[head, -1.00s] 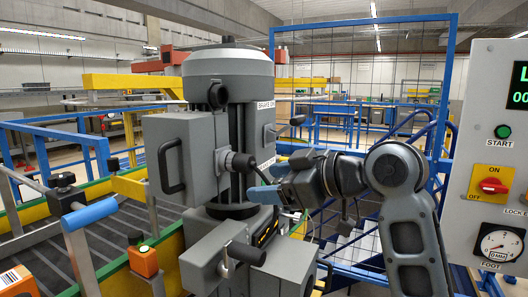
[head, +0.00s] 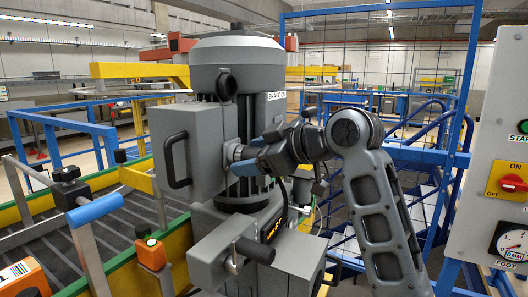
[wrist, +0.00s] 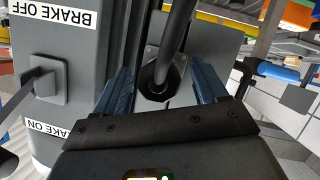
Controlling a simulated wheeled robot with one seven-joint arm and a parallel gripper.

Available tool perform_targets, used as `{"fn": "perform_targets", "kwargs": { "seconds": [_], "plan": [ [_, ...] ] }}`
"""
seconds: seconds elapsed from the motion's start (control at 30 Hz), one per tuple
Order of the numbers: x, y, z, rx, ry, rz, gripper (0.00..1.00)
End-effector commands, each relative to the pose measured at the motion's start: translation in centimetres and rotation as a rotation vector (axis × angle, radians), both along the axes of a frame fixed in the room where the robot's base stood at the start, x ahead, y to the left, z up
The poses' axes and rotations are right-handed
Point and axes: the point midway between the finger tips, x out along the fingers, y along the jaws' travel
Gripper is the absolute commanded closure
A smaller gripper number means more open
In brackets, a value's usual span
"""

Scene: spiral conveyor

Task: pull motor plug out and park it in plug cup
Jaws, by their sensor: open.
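The motor plug (wrist: 156,82) is a dark many-sided connector with a thick black cable in the wrist view. It lies between the two blue fingers of my gripper (wrist: 160,90), with a gap showing beside it. In the head view my gripper (head: 252,154) is open at the side of the grey terminal box (head: 180,150), where the plug sits in its socket (head: 231,153); the fingers partly hide it. A dark, round, hollow fitting (head: 225,83) stands above the box on the motor (head: 236,62). I cannot tell whether it is the plug cup.
A dark-gripped lever (head: 254,250) sticks out below the plug. A BRAKE OFF label (wrist: 52,13) and a grey block (wrist: 44,83) are close by in the wrist view. The control panel (head: 505,170) stands right; the conveyor (head: 110,235) runs left.

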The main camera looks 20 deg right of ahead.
Motion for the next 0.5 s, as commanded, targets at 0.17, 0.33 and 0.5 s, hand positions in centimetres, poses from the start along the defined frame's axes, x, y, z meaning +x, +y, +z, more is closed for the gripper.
{"fn": "perform_targets", "kwargs": {
  "seconds": [0.17, 0.33, 0.5],
  "plan": [
    [0.21, 0.12, -0.11, 0.000, 0.000, 0.000, 0.28],
    [0.20, 0.11, -0.10, 0.000, 0.000, 0.000, 0.32],
    [0.19, 0.10, -0.09, 0.000, 0.000, 0.000, 0.48]
  ]
}}
